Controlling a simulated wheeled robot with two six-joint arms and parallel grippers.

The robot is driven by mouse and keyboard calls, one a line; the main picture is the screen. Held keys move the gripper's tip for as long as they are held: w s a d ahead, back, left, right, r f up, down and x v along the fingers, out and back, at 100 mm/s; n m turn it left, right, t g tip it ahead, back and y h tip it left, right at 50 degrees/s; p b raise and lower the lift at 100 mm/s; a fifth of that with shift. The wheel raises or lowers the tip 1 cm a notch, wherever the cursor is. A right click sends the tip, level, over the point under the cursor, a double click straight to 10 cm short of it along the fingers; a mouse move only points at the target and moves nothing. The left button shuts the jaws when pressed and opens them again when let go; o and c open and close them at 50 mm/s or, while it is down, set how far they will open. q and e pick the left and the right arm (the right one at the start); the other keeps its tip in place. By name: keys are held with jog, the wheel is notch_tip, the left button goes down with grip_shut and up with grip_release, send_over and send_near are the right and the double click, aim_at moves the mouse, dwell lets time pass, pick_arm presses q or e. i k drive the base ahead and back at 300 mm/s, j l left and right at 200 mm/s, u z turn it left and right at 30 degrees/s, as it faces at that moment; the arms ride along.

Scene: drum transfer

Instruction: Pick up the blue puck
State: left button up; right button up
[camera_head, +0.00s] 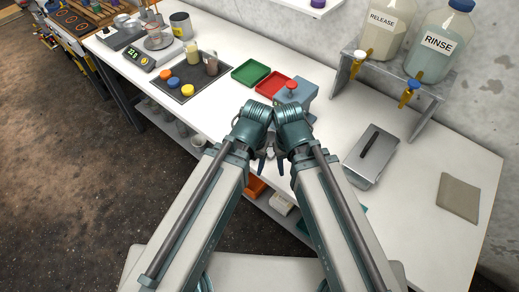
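The blue puck (173,84) lies on a dark mat (205,87) on the left part of the white bench. An orange puck (165,74) is just behind it and a yellow puck (187,91) is to its right and nearer me. My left gripper (263,163) and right gripper (281,165) hang side by side near the bench's front edge, well to the right of the mat and apart from the blue puck. Their fingers are small and partly hidden by my wrists, so I cannot tell their opening.
A green tray (235,73), a red tray (259,87) and a blue press with a red knob (291,85) stand right of the mat. Glass vessels (211,66) stand on the mat's back part. A scale (139,59) is to the left. A metal case (371,158) lies at right.

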aim_at(173, 83)
jog(key=i+j+u, duration=0.25)
jog(key=j, duration=0.3)
jog(key=i+j+u, duration=0.3)
jog(key=j, duration=0.25)
jog(key=i+j+u, duration=0.25)
jog(key=j, duration=0.2)
jog(key=i+j+u, duration=0.25)
jog(key=i+j, duration=0.05)
jog(key=j, duration=0.1)
